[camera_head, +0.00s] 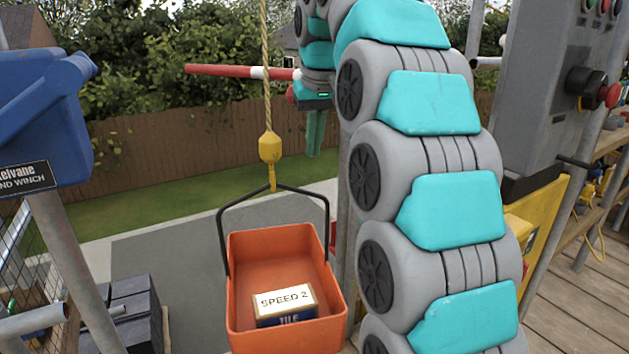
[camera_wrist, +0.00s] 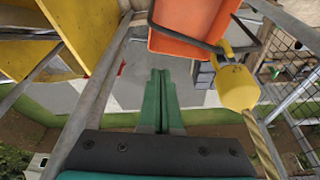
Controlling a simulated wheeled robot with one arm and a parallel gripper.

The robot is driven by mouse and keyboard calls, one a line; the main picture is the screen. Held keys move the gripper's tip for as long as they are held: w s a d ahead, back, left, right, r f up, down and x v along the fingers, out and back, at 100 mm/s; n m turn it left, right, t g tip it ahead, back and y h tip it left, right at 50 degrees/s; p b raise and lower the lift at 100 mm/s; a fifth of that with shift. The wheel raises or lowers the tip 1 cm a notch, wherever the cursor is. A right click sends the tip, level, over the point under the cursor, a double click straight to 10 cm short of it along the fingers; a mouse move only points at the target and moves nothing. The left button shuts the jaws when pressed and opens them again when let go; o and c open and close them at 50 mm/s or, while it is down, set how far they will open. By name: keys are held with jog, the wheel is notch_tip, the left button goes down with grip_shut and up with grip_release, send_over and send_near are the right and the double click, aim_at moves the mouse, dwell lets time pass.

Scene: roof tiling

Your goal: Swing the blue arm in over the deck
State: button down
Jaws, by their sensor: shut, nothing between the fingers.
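A blue winch body (camera_head: 45,120) with a sloping blue arm-like part on top stands at the left edge of the head view, partly cut off. A yellow hook block (camera_head: 270,147) hangs on a rope and carries an orange bucket (camera_head: 262,245) by its black handle. A box marked SPEED 2 (camera_head: 286,303) lies in the bucket. My gripper (camera_head: 314,152) points down behind the bucket, shut and empty. In the wrist view its green fingers (camera_wrist: 158,73) are together, with the bucket (camera_wrist: 188,25) and hook block (camera_wrist: 236,88) to their right.
A red-and-white bar (camera_head: 240,72) reaches left from beside my gripper; I cannot tell if they touch. A grey control box (camera_head: 555,85) with a red knob stands at right above wooden decking (camera_head: 580,310). Dark stacked slabs (camera_head: 135,310) lie lower left. A fence (camera_head: 160,165) stands behind.

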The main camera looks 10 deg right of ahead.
notch_tip(320, 180, down, 8)
jog(key=shift+s, duration=0.2)
dwell(1.0)
jog(key=shift+f, duration=0.1)
